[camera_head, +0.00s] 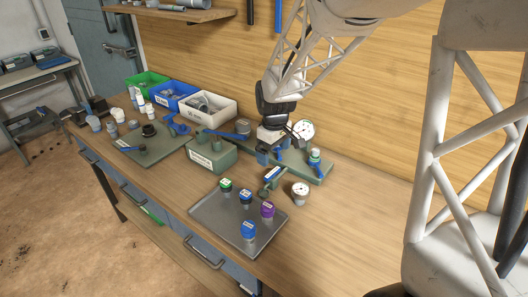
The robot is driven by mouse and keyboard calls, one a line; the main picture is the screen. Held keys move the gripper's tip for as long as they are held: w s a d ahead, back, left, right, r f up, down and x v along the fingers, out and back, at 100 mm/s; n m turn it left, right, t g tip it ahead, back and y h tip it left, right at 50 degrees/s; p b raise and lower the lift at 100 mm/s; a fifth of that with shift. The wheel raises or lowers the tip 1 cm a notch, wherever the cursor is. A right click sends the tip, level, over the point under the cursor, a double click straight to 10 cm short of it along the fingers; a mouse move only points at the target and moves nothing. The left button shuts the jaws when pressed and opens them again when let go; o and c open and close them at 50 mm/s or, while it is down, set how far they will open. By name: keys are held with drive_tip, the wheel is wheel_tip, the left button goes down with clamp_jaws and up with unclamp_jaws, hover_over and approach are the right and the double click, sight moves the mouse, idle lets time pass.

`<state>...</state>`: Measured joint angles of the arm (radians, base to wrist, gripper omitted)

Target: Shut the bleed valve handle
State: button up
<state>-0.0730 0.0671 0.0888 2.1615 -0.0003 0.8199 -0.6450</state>
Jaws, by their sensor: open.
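My gripper (275,150) is at the back middle of the bench, low over the green manifold plate (318,171). It is open, and its fingertips are small and partly hidden among the fittings. Blue parts show right beside and below it; I cannot tell whether it touches any of them. A valve with a blue, white-labelled handle (271,174) stands just in front of it. The labels are too small to read, so I cannot tell which handle is the bleed valve's.
Pressure gauges stand behind the gripper (303,130) and in front (299,193). A grey tray (215,217) holds several coloured-cap fittings. Green (147,83), blue (174,94) and white (207,108) bins line the back left. The bench's right front (340,225) is clear.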

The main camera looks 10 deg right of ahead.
sight(272, 172)
drive_tip(key=shift+w+f, duration=0.25)
drive_tip(key=shift+w, duration=0.05)
drive_tip(key=shift+f, duration=0.1)
drive_tip(key=shift+f, duration=3.8)
drive_tip(key=shift+c, duration=0.2)
drive_tip(key=c, duration=0.8)
drive_tip(key=shift+c, duration=0.2)
